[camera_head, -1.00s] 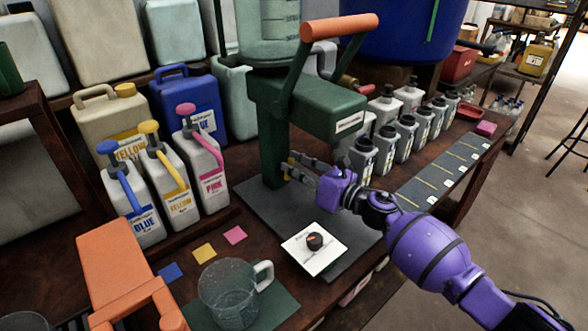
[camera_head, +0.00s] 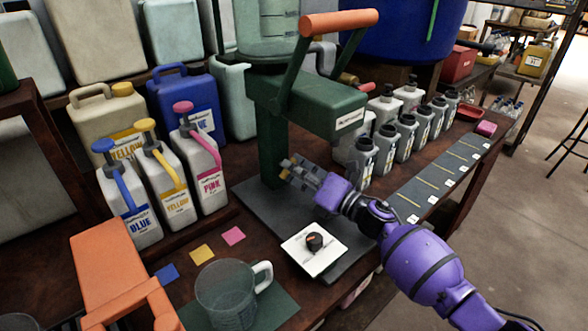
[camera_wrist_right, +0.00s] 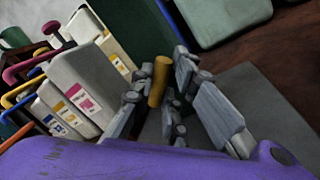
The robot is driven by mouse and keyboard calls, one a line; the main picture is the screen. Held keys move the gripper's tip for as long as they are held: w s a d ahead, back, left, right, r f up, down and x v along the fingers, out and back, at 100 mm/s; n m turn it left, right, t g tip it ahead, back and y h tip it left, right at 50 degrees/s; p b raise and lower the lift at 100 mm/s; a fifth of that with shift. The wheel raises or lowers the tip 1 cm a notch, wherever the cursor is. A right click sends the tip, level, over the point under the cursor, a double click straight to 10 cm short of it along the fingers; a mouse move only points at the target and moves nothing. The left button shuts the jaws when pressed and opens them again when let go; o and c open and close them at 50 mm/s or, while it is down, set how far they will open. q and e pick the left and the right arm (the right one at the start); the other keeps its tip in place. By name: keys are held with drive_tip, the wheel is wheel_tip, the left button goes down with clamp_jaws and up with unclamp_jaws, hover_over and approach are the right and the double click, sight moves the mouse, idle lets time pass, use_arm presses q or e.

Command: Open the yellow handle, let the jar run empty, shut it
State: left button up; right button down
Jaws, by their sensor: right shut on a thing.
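The yellow handle (camera_wrist_right: 158,82) is a short yellow cylinder standing between the fingers of my right gripper (camera_wrist_right: 162,95) in the right wrist view. In the head view the right gripper (camera_head: 292,168) is shut on it at the foot of the green stand, where the fingers mostly hide it. The clear jar (camera_head: 268,30) with dark level marks sits on top of the stand; its top is cut off and its contents are hard to tell. A clear jug (camera_head: 226,296) stands on a green mat at the front. My left gripper is not in view.
The green stand (camera_head: 305,108) carries a big orange-gripped lever (camera_head: 340,22). A white dial plate (camera_head: 314,249) lies in front of my right gripper. Pump bottles (camera_head: 132,200) stand at the left, small grey bottles (camera_head: 385,150) at the right. Coloured squares (camera_head: 202,254) lie near the jug.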

idle(0.4)
drive_tip(key=c, duration=1.7)
unclamp_jaws()
drive_tip(key=shift+s+d, duration=0.1)
drive_tip(key=v, duration=0.7)
drive_tip(key=shift+s+d, duration=0.1)
drive_tip(key=shift+s, duration=0.05)
